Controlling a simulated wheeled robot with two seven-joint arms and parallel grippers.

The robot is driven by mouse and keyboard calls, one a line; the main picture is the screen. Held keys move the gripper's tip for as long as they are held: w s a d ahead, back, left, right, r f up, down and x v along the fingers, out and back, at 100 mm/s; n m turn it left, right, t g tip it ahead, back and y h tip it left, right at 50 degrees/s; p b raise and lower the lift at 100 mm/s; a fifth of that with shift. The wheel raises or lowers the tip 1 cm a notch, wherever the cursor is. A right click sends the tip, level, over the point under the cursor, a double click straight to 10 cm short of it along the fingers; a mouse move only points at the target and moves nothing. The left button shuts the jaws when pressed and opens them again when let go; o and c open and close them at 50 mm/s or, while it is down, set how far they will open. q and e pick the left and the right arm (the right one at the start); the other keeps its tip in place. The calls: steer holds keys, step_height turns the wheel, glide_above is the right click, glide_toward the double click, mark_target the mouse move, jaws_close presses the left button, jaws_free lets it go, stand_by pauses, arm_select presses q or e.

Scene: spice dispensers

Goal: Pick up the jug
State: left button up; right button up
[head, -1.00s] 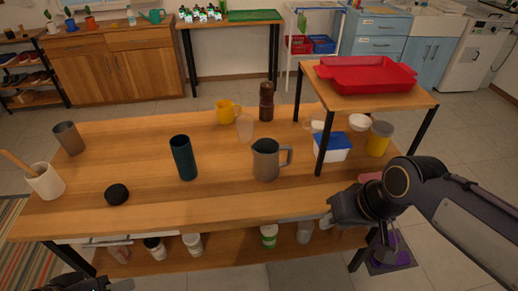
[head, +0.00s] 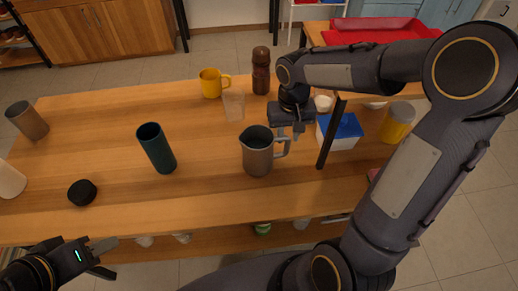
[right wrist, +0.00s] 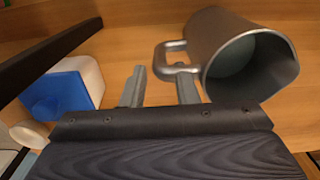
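The grey metal jug (head: 257,157) stands upright on the wooden table, its handle on the right side in the head view. In the right wrist view the jug (right wrist: 235,55) is at the upper right, with its handle (right wrist: 160,58) pointing left. My right gripper (head: 290,134) is over the handle, pointing down. Its two fingers (right wrist: 159,86) are apart, and the handle's outer bar lies between or just beyond their tips; I cannot tell whether they touch it. My left gripper (head: 108,258) is open and empty, low at the table's front left edge.
A dark teal cup (head: 157,150), a clear cup (head: 234,106), a yellow mug (head: 211,84) and a brown grinder (head: 261,70) stand around the jug. A black shelf leg (head: 328,140) and a blue-and-white container (head: 343,132) are close to the right gripper. A black lid (head: 82,193) lies left.

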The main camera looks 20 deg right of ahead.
mark_target(287, 145)
steer(key=f, duration=0.4)
steer(key=shift+s+f, duration=0.25)
steer(key=shift+c, duration=0.2)
jaws_close()
steer(key=shift+r, duration=0.1)
